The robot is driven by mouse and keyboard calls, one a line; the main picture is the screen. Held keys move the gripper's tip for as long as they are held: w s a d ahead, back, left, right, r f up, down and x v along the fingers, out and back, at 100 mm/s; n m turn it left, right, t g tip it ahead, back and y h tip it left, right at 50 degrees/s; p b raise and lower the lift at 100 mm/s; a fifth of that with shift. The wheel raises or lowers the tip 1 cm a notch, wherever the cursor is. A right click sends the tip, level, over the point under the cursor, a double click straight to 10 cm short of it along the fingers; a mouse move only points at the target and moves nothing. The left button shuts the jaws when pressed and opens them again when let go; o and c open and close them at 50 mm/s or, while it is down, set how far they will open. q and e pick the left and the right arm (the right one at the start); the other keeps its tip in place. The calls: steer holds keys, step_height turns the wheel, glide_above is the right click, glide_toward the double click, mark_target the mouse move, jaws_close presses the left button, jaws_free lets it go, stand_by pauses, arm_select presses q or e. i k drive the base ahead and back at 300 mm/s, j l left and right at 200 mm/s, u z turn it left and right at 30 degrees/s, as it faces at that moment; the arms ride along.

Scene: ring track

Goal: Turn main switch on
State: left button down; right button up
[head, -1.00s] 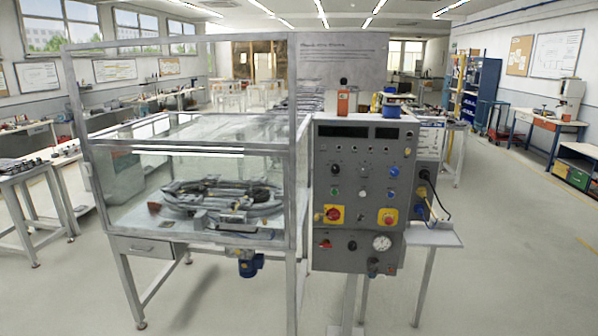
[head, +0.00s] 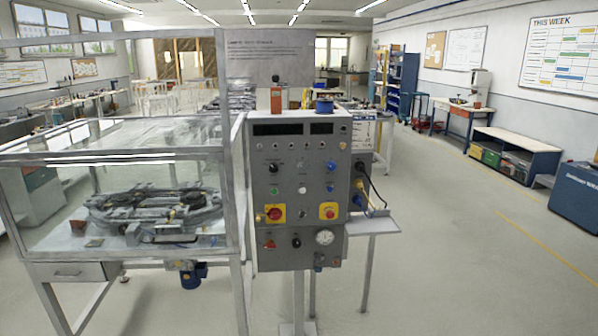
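The grey control panel (head: 297,180) stands upright ahead of me, a little left of the view's right half. On its lower left is a red rotary knob (head: 273,213) on a yellow plate, which looks like the main switch; its turned position is too small to tell. On its lower right is a red button (head: 328,211) on another yellow plate. Several black, green, white and blue knobs and buttons sit above them. Two dark displays (head: 277,129) are at the top. Neither of my grippers is in view.
A glass-walled enclosure on a metal frame (head: 232,190) stands left of the panel, with a ring track (head: 155,210) inside. A small shelf (head: 372,224) juts from the panel's right side, with cables above it. The floor (head: 450,260) on the right is clear.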

mark_target(275, 214)
steer(key=u, duration=0.35)
steer(key=i+l+u, duration=0.15)
steer(key=i+u, duration=0.3)
steer(key=i+l+u, duration=0.4)
steer(key=i+l, duration=0.5)
steer(key=i+j+u, duration=0.05)
steer(key=i, duration=0.05)
